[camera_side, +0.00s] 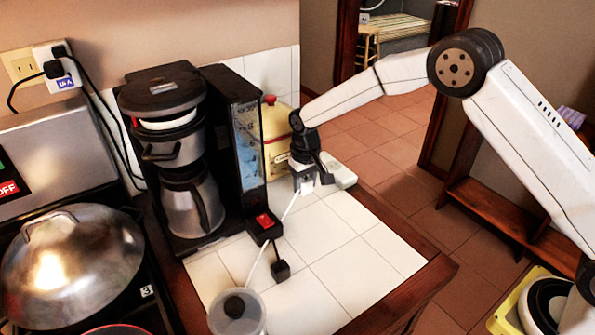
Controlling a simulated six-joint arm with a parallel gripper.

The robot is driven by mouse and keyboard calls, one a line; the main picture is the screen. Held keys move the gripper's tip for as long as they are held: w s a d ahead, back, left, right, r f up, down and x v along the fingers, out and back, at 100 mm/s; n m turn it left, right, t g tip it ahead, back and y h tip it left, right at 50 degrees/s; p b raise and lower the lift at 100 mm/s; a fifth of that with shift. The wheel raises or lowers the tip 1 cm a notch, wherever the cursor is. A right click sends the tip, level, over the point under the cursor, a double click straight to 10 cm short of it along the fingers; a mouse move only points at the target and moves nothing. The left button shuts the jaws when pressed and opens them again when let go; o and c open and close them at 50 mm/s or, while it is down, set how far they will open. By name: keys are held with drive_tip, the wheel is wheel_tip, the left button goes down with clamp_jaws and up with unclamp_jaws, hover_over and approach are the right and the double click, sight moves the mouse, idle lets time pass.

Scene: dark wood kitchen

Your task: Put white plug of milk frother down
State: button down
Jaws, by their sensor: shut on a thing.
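My gripper (308,176) is above the far part of the white tiled counter and points down. It is shut on the white plug (307,187), which shows just below the fingers. I cannot tell whether the plug touches the tiles. A white cord (268,240) runs from the plug toward the front.
A coffee maker (232,130) stands left of my gripper. A yellow bottle (276,135) and a white block (340,172) are close by. A black box with a red switch (263,226) and a black plug (280,270) lie nearer. Tiles (350,255) at front right are clear.

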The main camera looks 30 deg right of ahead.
sight(302, 205)
drive_tip(key=shift+w+f, duration=0.15)
drive_tip(key=shift+f, duration=0.05)
drive_tip(key=shift+w+f, duration=0.15)
drive_tip(key=shift+f, duration=1.6)
drive_tip(key=shift+f, duration=0.6)
drive_tip(key=shift+c, duration=1.1)
unclamp_jaws()
drive_tip(key=shift+r, duration=0.1)
wheel_tip(302, 205, up, 13)
drive_tip(key=shift+r, duration=0.1)
